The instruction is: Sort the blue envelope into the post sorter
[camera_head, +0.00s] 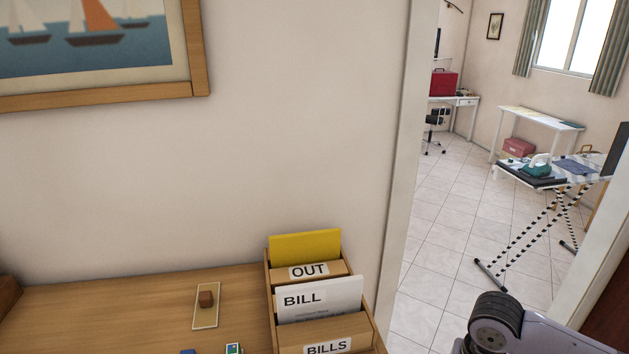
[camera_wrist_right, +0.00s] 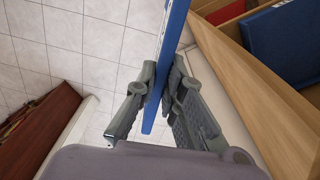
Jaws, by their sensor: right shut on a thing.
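The post sorter (camera_head: 320,332) is a wooden box on the desk, with labels reading OUT and BILLS on its compartments. A yellow envelope (camera_head: 305,246) stands behind the OUT label, and a white BILL sheet (camera_head: 320,300) stands behind the BILLS label. In the right wrist view my right gripper (camera_wrist_right: 163,80) is shut on the blue envelope (camera_wrist_right: 174,34), seen nearly edge-on. A light wooden wall (camera_wrist_right: 255,85) is just right of it, with a flat dark blue thing (camera_wrist_right: 285,42) beyond. The envelope is hidden from the head view. My left gripper is not in view.
The wooden desk (camera_head: 120,312) holds a small tan card with a brown block (camera_head: 206,300). Small items show at its front edge. A white door frame (camera_head: 408,150) is right of the sorter. Tiled floor and an ironing board (camera_head: 545,180) lie beyond.

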